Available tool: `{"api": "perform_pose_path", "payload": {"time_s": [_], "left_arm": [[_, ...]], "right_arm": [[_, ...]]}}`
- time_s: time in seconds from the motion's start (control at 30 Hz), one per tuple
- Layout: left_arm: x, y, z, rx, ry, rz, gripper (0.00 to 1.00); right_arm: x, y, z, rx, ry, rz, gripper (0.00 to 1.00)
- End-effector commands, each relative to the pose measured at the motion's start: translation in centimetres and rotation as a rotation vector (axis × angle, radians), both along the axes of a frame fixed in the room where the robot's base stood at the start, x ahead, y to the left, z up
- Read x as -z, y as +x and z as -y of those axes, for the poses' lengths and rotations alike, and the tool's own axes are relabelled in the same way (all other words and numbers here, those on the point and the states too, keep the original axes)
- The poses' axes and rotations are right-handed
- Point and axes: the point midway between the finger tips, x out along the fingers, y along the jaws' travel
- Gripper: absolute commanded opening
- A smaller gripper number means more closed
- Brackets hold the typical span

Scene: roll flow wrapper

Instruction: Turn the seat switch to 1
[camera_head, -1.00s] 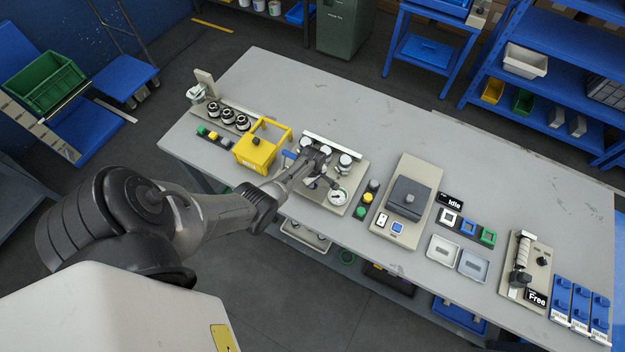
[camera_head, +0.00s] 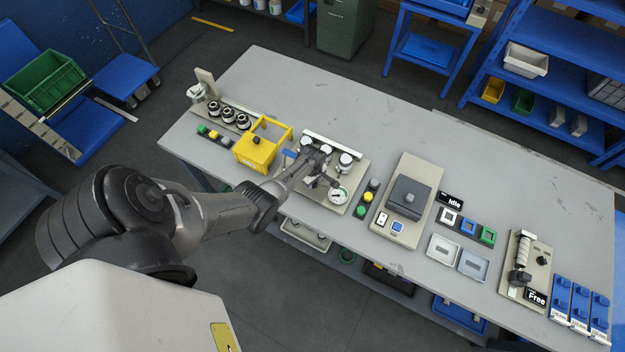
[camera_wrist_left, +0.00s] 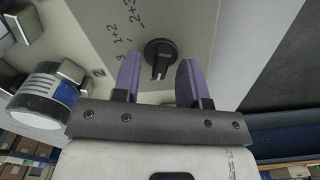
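A black rotary switch knob (camera_wrist_left: 160,56) sits on a beige panel (camera_wrist_left: 190,20) in the left wrist view. Handwritten marks such as "1+2", "2+3" and "3" stand to its left; the smaller ones are hard to read. A pale pointer mark on the knob faces down in the picture, toward my gripper. My left gripper (camera_wrist_left: 158,84) is open, with one purple finger on each side of the knob's lower part; I cannot tell whether they touch it. In the head view my left gripper (camera_head: 322,181) is over the gauge panel (camera_head: 318,197) and hides the knob. My right gripper is not in view.
A round gauge (camera_head: 338,195) and white-topped cylinders (camera_head: 345,160) are close to the gripper. A yellow guard (camera_head: 257,150) stands to the left, a button strip (camera_head: 368,198) to the right. The table (camera_head: 400,125) is clear behind the panels.

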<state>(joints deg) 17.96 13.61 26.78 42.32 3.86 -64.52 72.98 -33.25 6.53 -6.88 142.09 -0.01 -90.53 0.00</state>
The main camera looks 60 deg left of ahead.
Motion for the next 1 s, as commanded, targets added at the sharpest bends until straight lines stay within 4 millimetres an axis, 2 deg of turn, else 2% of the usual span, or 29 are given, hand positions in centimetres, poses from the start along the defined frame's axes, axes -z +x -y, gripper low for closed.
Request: {"api": "perform_pose_path", "payload": {"time_s": [0.17, 0.27, 0.5, 0.7, 1.0], "left_arm": [[-0.6, 0.0, 0.0, 0.0, 0.0, 0.001, 0.39], [-1.8, 0.0, 0.0, 0.0, 0.001, 0.002, 0.39], [-6.1, 0.0, 0.0, 0.001, 0.002, 0.003, 0.39], [-9.5, 0.1, 0.0, 0.0, 0.002, 0.003, 0.39], [-13.0, 0.0, 0.0, 0.0, 0.0, 0.001, 0.39]], "right_arm": [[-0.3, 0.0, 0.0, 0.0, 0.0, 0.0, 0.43], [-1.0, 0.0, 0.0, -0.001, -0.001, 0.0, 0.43], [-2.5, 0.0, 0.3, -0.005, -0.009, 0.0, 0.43], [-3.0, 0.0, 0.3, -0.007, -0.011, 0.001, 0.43], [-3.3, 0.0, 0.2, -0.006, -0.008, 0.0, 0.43]]}}
